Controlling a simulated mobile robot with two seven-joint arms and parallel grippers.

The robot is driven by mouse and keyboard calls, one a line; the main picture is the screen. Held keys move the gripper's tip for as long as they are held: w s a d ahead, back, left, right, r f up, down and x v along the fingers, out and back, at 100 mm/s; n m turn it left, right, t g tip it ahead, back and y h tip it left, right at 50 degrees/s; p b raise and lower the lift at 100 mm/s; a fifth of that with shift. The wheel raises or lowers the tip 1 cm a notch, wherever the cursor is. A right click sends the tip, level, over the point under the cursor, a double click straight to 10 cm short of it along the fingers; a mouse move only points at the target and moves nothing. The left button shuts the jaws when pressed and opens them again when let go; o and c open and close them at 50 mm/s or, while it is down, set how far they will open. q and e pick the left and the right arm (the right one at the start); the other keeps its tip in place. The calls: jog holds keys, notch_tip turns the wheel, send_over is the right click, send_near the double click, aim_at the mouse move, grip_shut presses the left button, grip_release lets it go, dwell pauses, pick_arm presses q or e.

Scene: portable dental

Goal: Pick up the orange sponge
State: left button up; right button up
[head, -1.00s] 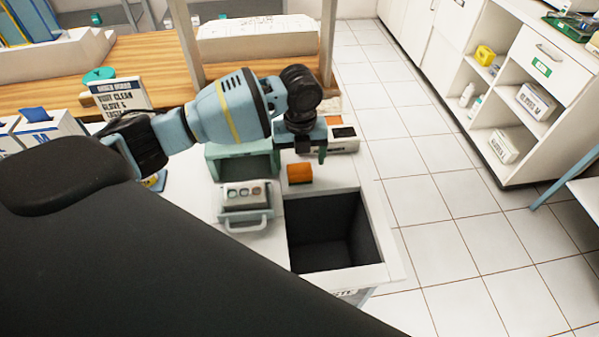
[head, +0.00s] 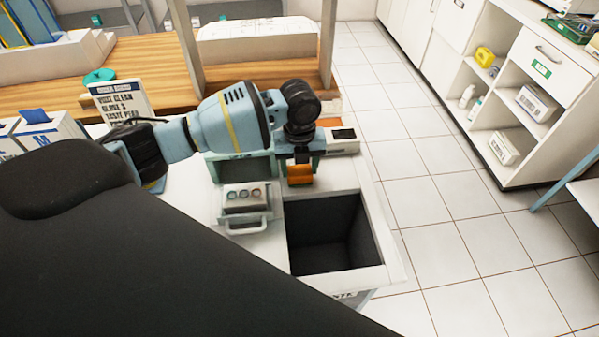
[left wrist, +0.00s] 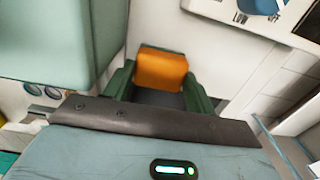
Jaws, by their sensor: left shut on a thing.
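The orange sponge (head: 300,174) is on the white counter top, just behind the square dark bin opening. My left gripper (head: 301,166) comes down over it from above, with its fingers at the sponge. In the left wrist view the sponge (left wrist: 160,70) lies between the two green fingers of the gripper (left wrist: 158,84), which are shut on it. I cannot tell whether the sponge is clear of the counter. My right gripper is not in view.
The dark bin opening (head: 330,232) is in front of the sponge. A small grey box with a handle (head: 245,205) stands to its left, a green box (head: 240,168) behind that. A white device (head: 341,140) is behind right. Tiled floor lies to the right.

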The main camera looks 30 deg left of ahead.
aim_at(299, 170)
pick_arm(q)
notch_tip(299, 170, up, 10)
jog(key=shift+p, duration=0.3)
dwell(0.3)
